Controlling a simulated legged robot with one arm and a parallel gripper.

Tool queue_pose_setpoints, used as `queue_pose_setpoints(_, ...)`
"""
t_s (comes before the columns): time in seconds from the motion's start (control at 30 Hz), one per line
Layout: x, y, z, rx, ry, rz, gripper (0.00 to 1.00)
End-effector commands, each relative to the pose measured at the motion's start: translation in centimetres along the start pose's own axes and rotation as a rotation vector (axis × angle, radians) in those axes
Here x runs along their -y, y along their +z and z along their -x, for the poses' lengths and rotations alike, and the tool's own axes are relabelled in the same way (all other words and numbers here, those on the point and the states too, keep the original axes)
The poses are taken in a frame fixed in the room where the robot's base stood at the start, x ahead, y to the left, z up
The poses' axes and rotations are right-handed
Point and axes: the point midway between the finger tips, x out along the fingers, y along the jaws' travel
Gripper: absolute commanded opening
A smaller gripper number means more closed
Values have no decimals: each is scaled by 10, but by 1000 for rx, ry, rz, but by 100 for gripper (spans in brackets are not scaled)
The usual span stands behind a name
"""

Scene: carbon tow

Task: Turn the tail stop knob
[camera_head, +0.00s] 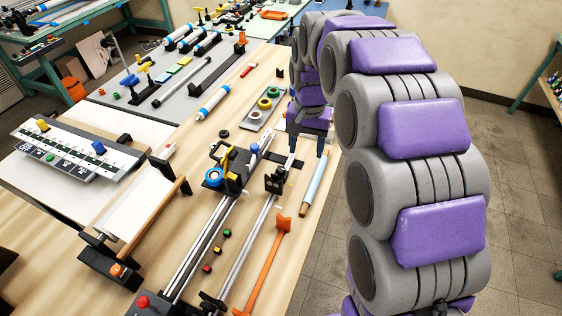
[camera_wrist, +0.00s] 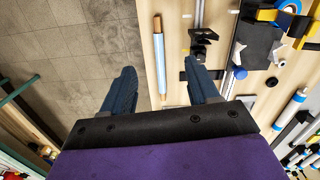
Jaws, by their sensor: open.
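A twin-rail fixture (camera_head: 218,232) runs along the bench. A small blue knob (camera_head: 254,148) stands at its far end, and it also shows in the wrist view (camera_wrist: 240,73). A black block (camera_head: 274,182) sits on the right rail, also in the wrist view (camera_wrist: 203,36). A red knob (camera_head: 143,302) is at the near end. I cannot tell for certain which is the tail stop knob. My gripper (camera_head: 307,145) points down over the bench's right edge, open and empty. In the wrist view its fingers (camera_wrist: 159,70) are spread, with the blue knob right of the right finger.
A blue-and-white tube (camera_head: 312,184) lies near the bench edge, between my fingers in the wrist view. An orange tool (camera_head: 270,260) lies right of the rails. A yellow-and-blue spool unit (camera_head: 221,170) stands left of the blue knob. Floor is open to the right.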

Motion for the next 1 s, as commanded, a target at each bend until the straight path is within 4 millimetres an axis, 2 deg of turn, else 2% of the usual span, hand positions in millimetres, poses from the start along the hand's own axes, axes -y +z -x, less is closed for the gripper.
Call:
queue_pose_setpoints(0.03, 15, -16, -2, -5, -1, -12, 60)
queue_pose_setpoints(0.2, 54, -57, -12, -24, -8, -59, 60)
queue_pose_setpoints(0.4, 82, -84, -24, -40, -17, -98, 60)
queue_pose_setpoints(0.67, 87, -93, -37, -42, -23, -113, 60)
queue_pose_setpoints(0.77, 87, -93, -51, -39, -21, -113, 60)
queue_pose_setpoints(1.0, 91, -94, -100, -38, -17, -111, 60)
